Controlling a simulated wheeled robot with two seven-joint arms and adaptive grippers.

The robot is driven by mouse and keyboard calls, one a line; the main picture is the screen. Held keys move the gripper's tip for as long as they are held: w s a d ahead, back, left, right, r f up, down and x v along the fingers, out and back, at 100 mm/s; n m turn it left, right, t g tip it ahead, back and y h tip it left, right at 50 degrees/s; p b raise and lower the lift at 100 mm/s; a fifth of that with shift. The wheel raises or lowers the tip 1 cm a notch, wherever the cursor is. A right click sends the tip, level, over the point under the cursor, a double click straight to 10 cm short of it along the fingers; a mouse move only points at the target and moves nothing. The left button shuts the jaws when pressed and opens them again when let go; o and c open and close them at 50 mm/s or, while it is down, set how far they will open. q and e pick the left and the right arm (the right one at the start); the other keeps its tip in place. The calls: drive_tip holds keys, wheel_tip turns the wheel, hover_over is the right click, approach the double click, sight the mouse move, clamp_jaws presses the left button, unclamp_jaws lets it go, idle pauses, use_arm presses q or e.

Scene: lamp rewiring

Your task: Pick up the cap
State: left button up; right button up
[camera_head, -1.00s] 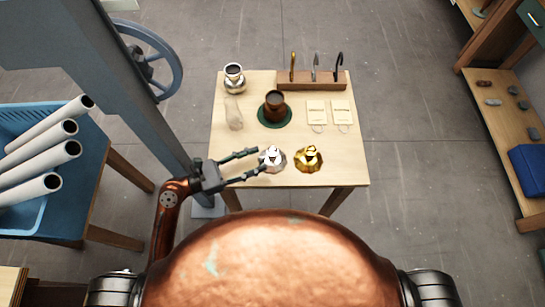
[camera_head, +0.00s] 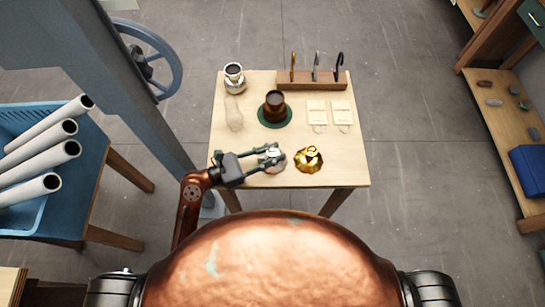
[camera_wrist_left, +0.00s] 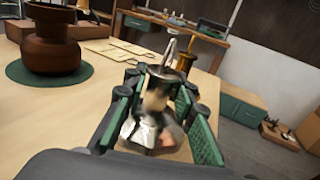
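A silver faceted cap (camera_head: 271,163) stands on the light wood table (camera_head: 225,178) near its front edge. A gold faceted cap (camera_head: 308,159) stands just to its right. My left gripper (camera_head: 279,158) reaches in from the left with its fingers on either side of the silver cap. In the left wrist view, the silver cap (camera_wrist_left: 142,132) sits between the green finger pads, which are spread apart; its upper part is blurred. Contact between pads and cap cannot be made out. My right gripper is not in view.
A brown pot-like part (camera_head: 274,103) stands on a green round mat (camera_head: 264,121). Behind are a silver socket (camera_head: 234,79), a clear bulb (camera_head: 234,116) and a wooden rack (camera_head: 311,80) with hooks. Two pale cards (camera_head: 316,107) lie at the right.

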use_arm(q)
clamp_jaws()
drive_tip(key=shift+r, duration=0.4)
wheel_tip(320, 180, up, 9)
drive_tip(key=p, duration=0.3)
drive_tip(key=shift+r, duration=0.15)
